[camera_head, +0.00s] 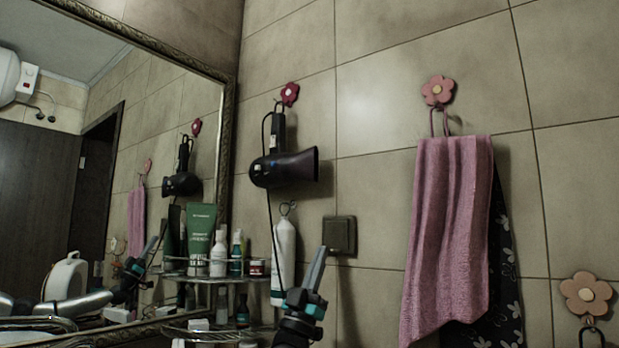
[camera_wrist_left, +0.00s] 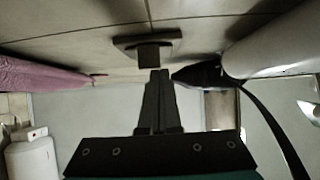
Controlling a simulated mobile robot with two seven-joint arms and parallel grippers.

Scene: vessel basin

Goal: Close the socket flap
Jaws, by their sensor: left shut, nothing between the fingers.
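The dark square socket (camera_head: 340,234) is on the tiled wall, right of the hair dryer's nozzle and below it. In the left wrist view the socket (camera_wrist_left: 132,40) shows at the top middle, with a darker block, seemingly its flap (camera_wrist_left: 149,54), standing out from it. I cannot tell the flap's exact angle. My left gripper (camera_head: 321,252) points up, its fingers together and empty, with the tips just in front of the socket's lower left edge. In the left wrist view the fingertips (camera_wrist_left: 160,73) are close to the flap; contact is unclear. My right gripper is not in view.
A white bottle (camera_head: 284,252) hangs just left of my gripper, beside a glass shelf (camera_head: 212,279) with several toiletries. A hair dryer (camera_head: 283,169) hangs above, its cord running down. A pink towel (camera_head: 447,235) hangs to the right. A mirror (camera_head: 110,180) fills the left.

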